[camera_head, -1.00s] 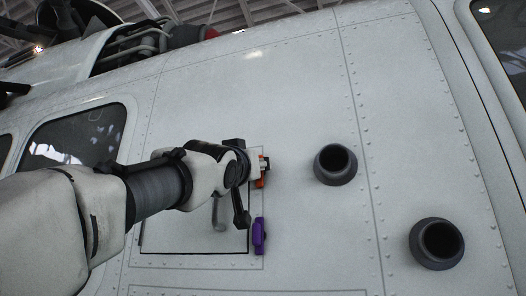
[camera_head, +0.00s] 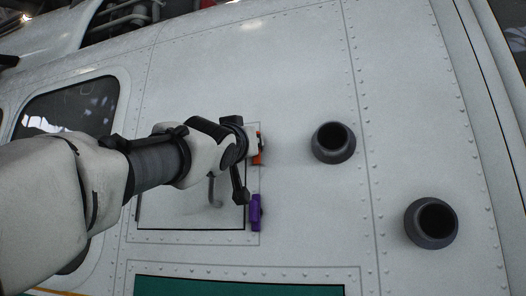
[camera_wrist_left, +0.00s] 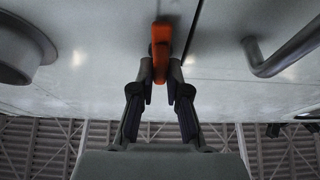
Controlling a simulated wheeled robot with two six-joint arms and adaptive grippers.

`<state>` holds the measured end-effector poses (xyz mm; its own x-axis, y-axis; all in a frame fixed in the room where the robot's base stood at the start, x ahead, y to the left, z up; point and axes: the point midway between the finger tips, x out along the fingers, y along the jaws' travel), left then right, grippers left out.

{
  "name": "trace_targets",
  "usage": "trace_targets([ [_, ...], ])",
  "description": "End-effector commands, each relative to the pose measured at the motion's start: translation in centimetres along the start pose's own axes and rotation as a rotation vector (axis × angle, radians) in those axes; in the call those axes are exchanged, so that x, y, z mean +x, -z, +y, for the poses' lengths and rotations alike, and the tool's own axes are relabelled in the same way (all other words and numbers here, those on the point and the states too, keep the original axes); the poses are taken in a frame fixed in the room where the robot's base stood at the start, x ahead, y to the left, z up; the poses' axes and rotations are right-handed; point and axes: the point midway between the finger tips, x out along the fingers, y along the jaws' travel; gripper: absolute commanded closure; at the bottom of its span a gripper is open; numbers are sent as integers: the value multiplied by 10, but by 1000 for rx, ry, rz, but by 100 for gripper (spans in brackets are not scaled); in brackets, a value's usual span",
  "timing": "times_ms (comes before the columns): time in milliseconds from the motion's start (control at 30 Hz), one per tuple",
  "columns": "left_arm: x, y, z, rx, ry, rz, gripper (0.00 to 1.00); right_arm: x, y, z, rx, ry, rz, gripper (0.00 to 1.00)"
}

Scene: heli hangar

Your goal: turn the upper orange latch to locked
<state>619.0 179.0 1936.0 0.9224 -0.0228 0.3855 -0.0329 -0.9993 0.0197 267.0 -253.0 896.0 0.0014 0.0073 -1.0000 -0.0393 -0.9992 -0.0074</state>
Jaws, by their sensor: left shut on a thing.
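The upper orange latch (camera_head: 259,149) is on the helicopter's white side, at the right edge of a small access panel (camera_head: 190,222). In the left wrist view the orange latch (camera_wrist_left: 161,46) stands out from the skin between my fingertips. My left gripper (camera_head: 252,145) is at the latch; the wrist view shows its two fingers (camera_wrist_left: 160,88) closed on the latch from both sides. In the head view my gripper and wrist hide part of the latch. A purple latch (camera_head: 256,212) sits below it on the same panel edge. My right gripper is not in view.
A grey bent handle (camera_head: 212,190) is on the panel, also in the wrist view (camera_wrist_left: 290,50). Two dark round pipes (camera_head: 334,143) and (camera_head: 432,223) stick out to the right. A dark window (camera_head: 65,110) is at left. The skin above the panel is bare.

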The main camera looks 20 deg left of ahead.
Motion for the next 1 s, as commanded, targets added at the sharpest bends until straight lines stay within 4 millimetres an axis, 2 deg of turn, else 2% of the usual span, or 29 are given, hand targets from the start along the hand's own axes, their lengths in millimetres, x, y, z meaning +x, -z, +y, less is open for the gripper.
trace_targets([
  [267,-1,-7,0,-107,44,-4,100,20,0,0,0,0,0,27],
  [500,0,-6,1,-284,118,-4,100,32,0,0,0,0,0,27],
  [767,2,-3,1,-511,215,-7,100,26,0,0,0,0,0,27],
  [1000,2,-1,1,-722,303,-8,100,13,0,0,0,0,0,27],
])
